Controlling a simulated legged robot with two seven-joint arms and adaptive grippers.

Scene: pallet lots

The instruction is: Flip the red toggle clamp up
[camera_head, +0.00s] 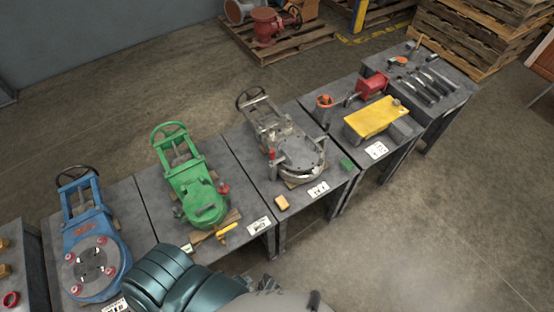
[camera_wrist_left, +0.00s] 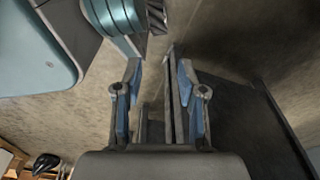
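Small red handle-like parts, any of which could be the toggle clamp, stand on the row of tables in the head view. One red upright part (camera_head: 271,156) is beside the grey round flange (camera_head: 300,155). Another red part (camera_head: 223,188) is on the right side of the green valve (camera_head: 195,185). They are too small to tell which is the clamp or how its lever sits. My left gripper (camera_wrist_left: 158,70) shows in the left wrist view, its two blue-padded fingers apart, with nothing held between them. My right gripper is not in view.
A blue valve (camera_head: 88,235) stands on the left table. A yellow block (camera_head: 372,117), a red box (camera_head: 371,84) and an orange handwheel (camera_head: 324,101) are on the right tables. Pallets (camera_head: 490,40) stand behind. The floor (camera_head: 430,220) in front at right is clear.

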